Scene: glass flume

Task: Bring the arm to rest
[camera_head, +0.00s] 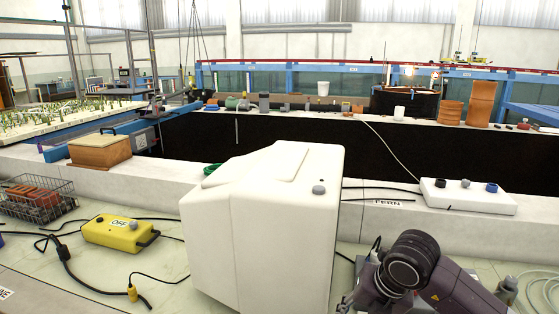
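Neither of my grippers shows in the head view, and no gripper fingers can be made out. At the lower right is a dark purple-grey body with a black ribbed cylinder (410,260). I cannot tell whether it is a machine on the bench or one of my arm links. No held object is visible.
A large white housing (265,230) stands mid-bench and hides what is behind it. To its left are a yellow box marked OFF (125,231), loose cables and a wire basket (38,198). A white knob panel (467,196) lies at right. The dark flume channel (240,140) runs beyond.

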